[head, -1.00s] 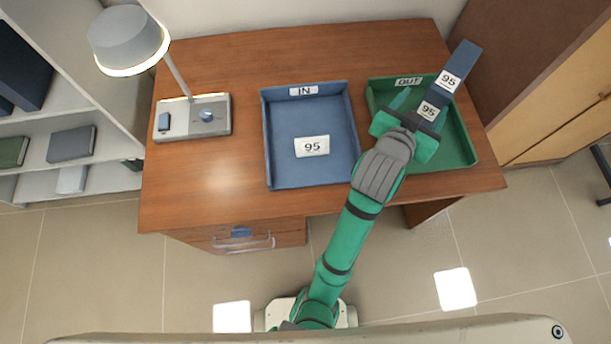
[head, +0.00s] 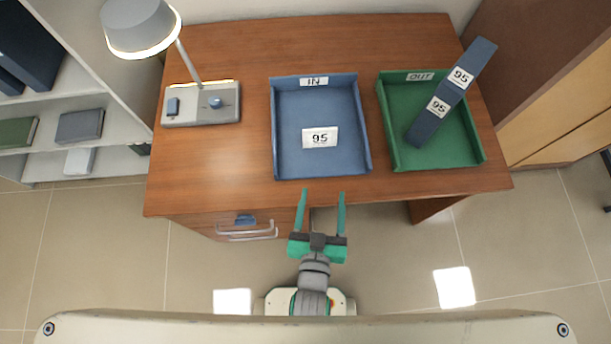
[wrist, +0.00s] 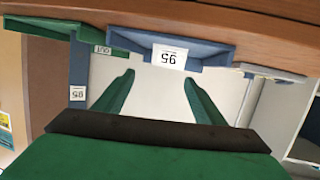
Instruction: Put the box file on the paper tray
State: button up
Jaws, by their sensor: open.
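The box file (head: 470,82) is a long, narrow dark-blue block with two white "95" labels. It lies slantwise over the green OUT tray (head: 470,150), its near end inside the tray and its far end past the back right rim. A blue IN tray (head: 350,165) sits left of it, with a white "95" label on its floor. My gripper (head: 322,193) is open and empty in front of the desk edge, below the blue tray and apart from the box file. The wrist view shows both fingers spread (wrist: 158,78), the blue tray (wrist: 205,48) and the box file (wrist: 78,65).
A lamp with a grey base (head: 195,117) stands at the desk's left. The wooden desk (head: 250,50) is bare behind the trays. A drawer with a handle (head: 246,236) is under the left front. Shelves (head: 110,110) stand left and a wooden cabinet (head: 560,125) right.

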jog(key=s+a+r+n+y, duration=0.1)
jog(key=s+a, duration=0.3)
jog(key=s, duration=0.7)
jog(key=shift+r+y, duration=0.15)
jog(key=shift+y, duration=0.45)
jog(key=shift+s, duration=0.1)
